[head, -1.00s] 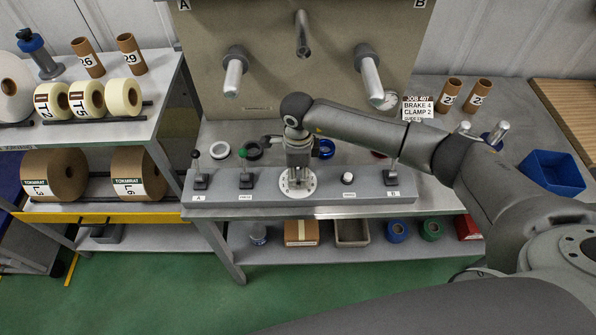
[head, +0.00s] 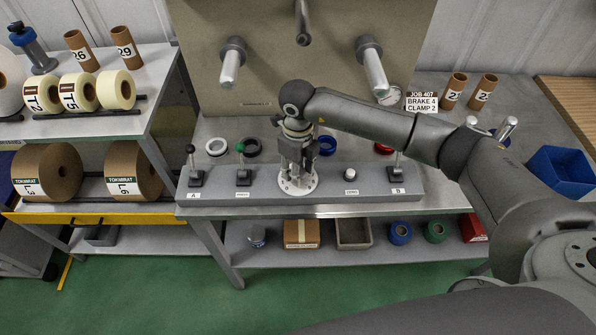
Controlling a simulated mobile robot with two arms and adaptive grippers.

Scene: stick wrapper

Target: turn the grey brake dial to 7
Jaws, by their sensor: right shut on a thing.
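The brake dial (head: 297,188) is a white round plate on the grey control panel (head: 330,203), in the middle of the head view. Its grey knob is mostly hidden by my right gripper (head: 296,175), which points down over the dial and is shut on the knob. Dark marks show around the plate's rim, but the numbers are too small to read, and I cannot tell where the dial points. My left gripper is not in view.
Lever A (head: 195,170), a green-topped lever (head: 243,168) and lever B (head: 397,170) stand on the panel. A white knob (head: 351,172) is just right of the dial. Coloured rings lie behind.

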